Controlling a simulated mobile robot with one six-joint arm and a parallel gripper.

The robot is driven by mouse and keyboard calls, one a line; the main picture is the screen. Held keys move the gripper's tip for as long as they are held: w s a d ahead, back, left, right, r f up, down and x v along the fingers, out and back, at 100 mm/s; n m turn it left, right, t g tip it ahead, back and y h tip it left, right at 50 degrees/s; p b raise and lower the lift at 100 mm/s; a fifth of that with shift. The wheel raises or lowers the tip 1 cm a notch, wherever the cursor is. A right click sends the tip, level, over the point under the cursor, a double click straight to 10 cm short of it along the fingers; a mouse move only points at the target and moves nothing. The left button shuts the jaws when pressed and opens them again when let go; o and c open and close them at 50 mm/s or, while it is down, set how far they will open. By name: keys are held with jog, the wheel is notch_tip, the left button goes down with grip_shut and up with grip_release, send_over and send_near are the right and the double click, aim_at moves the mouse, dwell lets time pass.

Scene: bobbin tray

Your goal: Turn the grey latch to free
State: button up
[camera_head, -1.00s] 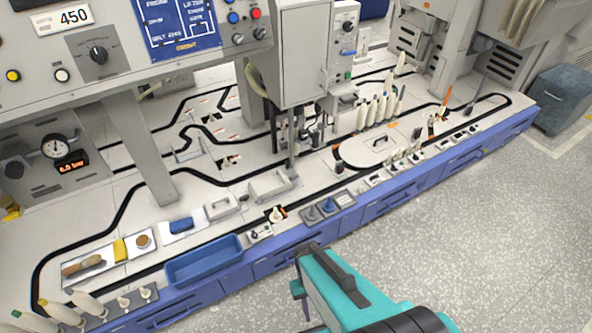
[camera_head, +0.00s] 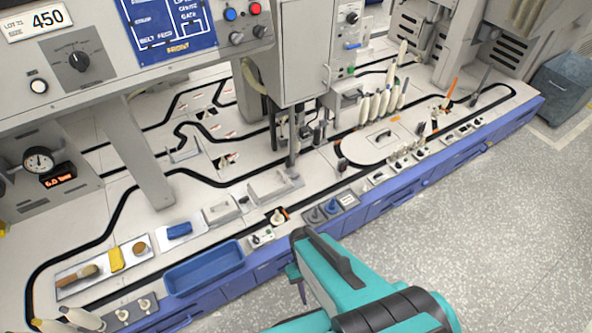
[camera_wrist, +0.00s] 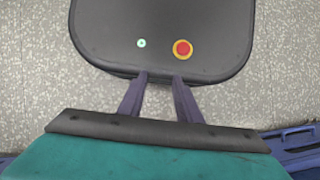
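A small grey latch (camera_head: 317,214) sits on a dark plate at the front edge of the bench in the head view, beside a similar blue one (camera_head: 332,206). Its exact turn is too small to tell. My gripper (camera_head: 299,291) is in front of the bench, lower left of the latch in the picture and apart from it. In the wrist view my gripper (camera_wrist: 160,77) shows two dark fingers spread with an empty gap between them. The latch is not in the wrist view.
A blue tray (camera_head: 205,268) lies along the front edge, left of the latch. A white bobbin (camera_head: 278,217) stands just left of the latch. A grey machine column (camera_head: 292,140) rises behind. The floor (camera_head: 470,240) to the right is clear.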

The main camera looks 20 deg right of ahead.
jog(key=shift+w+a, duration=0.15)
jog(key=shift+w, duration=0.05)
jog(key=shift+a, duration=0.1)
jog(key=shift+w, duration=0.1)
